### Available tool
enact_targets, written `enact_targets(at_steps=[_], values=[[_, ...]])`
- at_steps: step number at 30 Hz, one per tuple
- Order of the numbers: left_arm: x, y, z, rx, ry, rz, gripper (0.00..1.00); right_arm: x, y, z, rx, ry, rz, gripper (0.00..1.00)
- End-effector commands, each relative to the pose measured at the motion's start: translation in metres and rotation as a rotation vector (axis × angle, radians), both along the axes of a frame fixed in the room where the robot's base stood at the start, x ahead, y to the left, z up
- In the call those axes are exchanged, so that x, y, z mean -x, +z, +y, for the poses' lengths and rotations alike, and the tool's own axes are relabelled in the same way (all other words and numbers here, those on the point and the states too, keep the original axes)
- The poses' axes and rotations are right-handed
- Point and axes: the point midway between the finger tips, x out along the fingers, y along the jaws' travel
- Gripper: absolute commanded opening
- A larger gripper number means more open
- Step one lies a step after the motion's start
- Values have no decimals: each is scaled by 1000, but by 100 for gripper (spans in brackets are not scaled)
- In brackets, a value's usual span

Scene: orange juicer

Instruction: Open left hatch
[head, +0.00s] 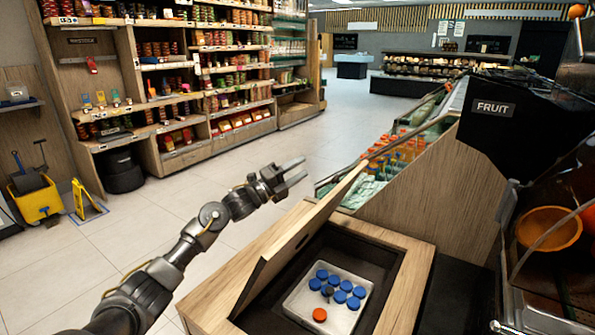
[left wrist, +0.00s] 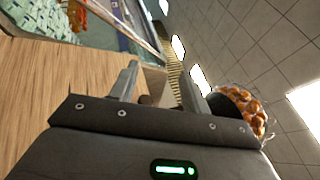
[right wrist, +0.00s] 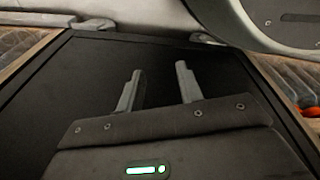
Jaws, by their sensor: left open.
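The left hatch (head: 290,240) is a wooden lid. It stands raised and tilted on the left side of a counter opening. Inside the opening, a white tray (head: 289,303) holds several blue caps (head: 328,283) and one orange cap (head: 319,314). My left gripper (head: 298,171) is open and empty, above and beyond the far end of the raised lid, apart from it in the head view. It also shows open in the left wrist view (left wrist: 157,82). My right gripper (right wrist: 159,69) is open and empty before a dark panel; it is outside the head view.
The wooden counter rim (head: 408,290) surrounds the opening. A bottle display (head: 400,155) stands behind it, with a black FRUIT box (head: 520,125) at right. An orange bowl (head: 549,229) sits far right. Open tiled floor (head: 130,235) lies left, with a yellow sign (head: 84,200).

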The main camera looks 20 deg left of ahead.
Motion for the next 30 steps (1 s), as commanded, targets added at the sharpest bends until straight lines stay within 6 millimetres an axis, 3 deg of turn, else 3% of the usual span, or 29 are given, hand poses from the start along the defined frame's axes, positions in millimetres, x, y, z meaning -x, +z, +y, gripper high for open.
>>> enact_targets(at_steps=[7, 21, 30], values=[[11, -6, 8, -2, 1, 1, 47, 0, -2, 0, 1, 0, 5, 36], [75, -32, 53, -2, 1, 1, 47, -20, 32, 11, -15, -6, -21, 36], [85, -34, 59, 0, 0, 0, 47, -22, 37, 12, -16, -7, -22, 36]])
